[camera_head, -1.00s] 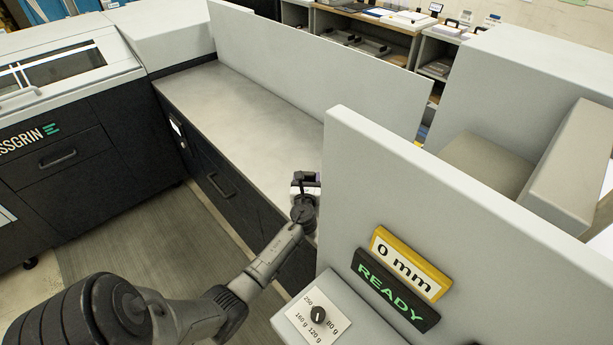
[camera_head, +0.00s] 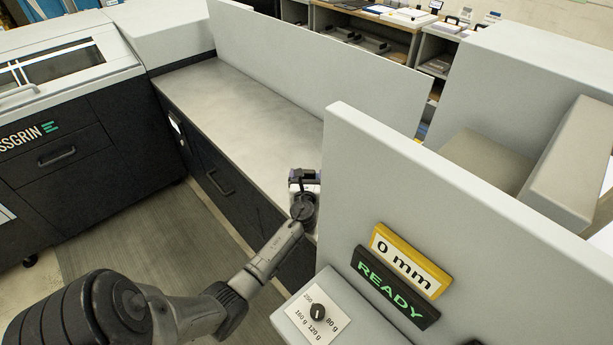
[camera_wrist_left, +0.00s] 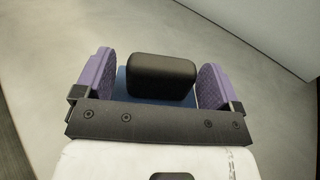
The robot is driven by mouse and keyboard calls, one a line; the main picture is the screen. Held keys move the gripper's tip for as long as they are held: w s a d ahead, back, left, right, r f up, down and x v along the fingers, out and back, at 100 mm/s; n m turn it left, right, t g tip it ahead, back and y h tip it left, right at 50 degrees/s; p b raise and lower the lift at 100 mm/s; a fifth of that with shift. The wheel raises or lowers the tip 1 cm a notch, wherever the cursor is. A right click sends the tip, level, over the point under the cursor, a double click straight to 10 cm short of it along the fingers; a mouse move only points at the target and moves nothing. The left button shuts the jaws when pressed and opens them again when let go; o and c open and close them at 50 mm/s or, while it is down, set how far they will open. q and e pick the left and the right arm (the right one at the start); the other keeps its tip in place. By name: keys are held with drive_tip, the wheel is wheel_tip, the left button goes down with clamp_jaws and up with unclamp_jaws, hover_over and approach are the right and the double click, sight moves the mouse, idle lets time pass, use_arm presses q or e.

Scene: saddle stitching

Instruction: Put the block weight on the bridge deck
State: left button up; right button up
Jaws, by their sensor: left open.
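My left gripper (camera_head: 304,175) is low over the near end of the grey bench top, beside the light grey panel. In the left wrist view its two purple fingers (camera_wrist_left: 156,82) are open, one on each side of a black block with rounded edges (camera_wrist_left: 162,76), which looks like the block weight. Gaps show between the block and both fingers. A blue surface (camera_wrist_left: 122,88) shows partly beneath or behind the block; I cannot tell whether it is the bridge deck. My right gripper is in neither view.
The grey bench top (camera_head: 235,105) is clear along its length, with a tall light panel (camera_head: 310,65) behind it.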

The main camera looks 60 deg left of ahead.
use_arm(q)
drive_tip(key=shift+p+v, duration=0.55)
drive_tip(key=shift+v, duration=3.2)
drive_tip(key=shift+r, duration=0.1)
